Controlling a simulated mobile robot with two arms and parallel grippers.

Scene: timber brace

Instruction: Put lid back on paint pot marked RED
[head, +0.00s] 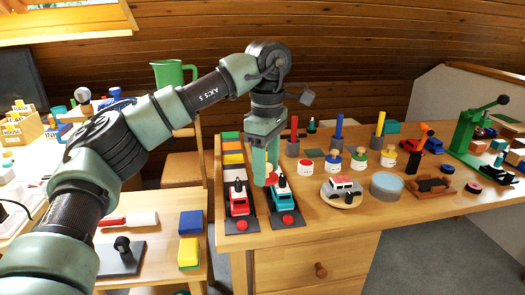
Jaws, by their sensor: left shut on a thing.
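My left gripper (265,176) reaches down over the left part of the workbench and points downward. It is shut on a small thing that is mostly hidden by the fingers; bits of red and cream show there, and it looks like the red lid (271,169). The white paint pot with the red mark (305,168) stands upright just right of the gripper, and no knobbed lid shows on it. Pots with blue (333,163), green (359,161) and yellow (388,159) lids stand to its right. My right gripper is not in view.
Two toy trucks, one red (239,198) and one teal (284,196), sit on dark trays below the gripper. A toy car (342,188) on a round stand and a blue-grey round tub (387,186) are in front of the pots. Coloured rods in holders stand behind them.

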